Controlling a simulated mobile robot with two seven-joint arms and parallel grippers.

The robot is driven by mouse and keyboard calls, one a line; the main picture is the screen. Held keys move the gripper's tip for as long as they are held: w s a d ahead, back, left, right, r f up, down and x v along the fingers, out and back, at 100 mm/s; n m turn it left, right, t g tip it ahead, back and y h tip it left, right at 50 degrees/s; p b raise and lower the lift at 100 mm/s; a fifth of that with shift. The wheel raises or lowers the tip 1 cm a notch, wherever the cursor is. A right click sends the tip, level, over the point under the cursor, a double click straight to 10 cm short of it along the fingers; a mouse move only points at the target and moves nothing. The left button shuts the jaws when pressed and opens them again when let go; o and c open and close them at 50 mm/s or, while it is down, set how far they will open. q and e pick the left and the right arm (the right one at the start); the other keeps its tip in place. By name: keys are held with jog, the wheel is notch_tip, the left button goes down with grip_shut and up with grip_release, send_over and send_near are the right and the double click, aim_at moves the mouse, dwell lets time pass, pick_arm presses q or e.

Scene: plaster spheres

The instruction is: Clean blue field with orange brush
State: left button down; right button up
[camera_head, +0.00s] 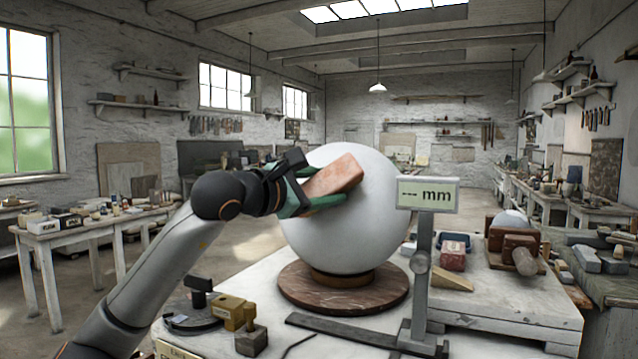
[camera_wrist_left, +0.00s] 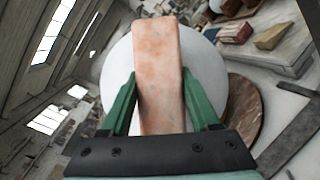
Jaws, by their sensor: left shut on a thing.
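A salmon-orange block (camera_head: 338,174), which may be the orange brush, is held between the green fingers of my left gripper (camera_head: 325,184). The block also shows in the left wrist view (camera_wrist_left: 158,55), lengthwise between the fingers, and no bristles can be made out. A large white plaster sphere (camera_head: 350,242) rests on a brown round base (camera_head: 305,291). The block is in front of the sphere's upper left side; whether it touches cannot be told. The sphere looks plain white, and no blue field shows on the visible side. My right gripper is not in view.
A gauge stand with a "mm" sign (camera_head: 428,195) stands just right of the sphere. Small brass and dark blocks (camera_head: 235,312) lie at the front left of the white table. A wooden cradle (camera_head: 515,248) and a red block (camera_head: 452,257) are to the right.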

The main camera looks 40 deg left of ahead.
pick_arm(q)
jog(key=shift+w+d+r+p, duration=0.4)
jog(key=shift+d+r+p, duration=0.05)
jog(key=shift+d+p, duration=0.05)
jog(key=shift+s+a+f+b, duration=0.2)
jog(key=shift+s+f+b, duration=0.2)
jog(key=shift+b, duration=0.3)
jog(key=shift+s+a+f+b, duration=0.15)
jog(key=shift+s+a+b, duration=0.1)
jog(key=shift+s+b, duration=0.4)
jog(key=shift+s, duration=0.15)
jog(key=shift+w+a+f, duration=0.1)
jog(key=shift+w+a, duration=0.2)
jog(key=shift+w, duration=0.3)
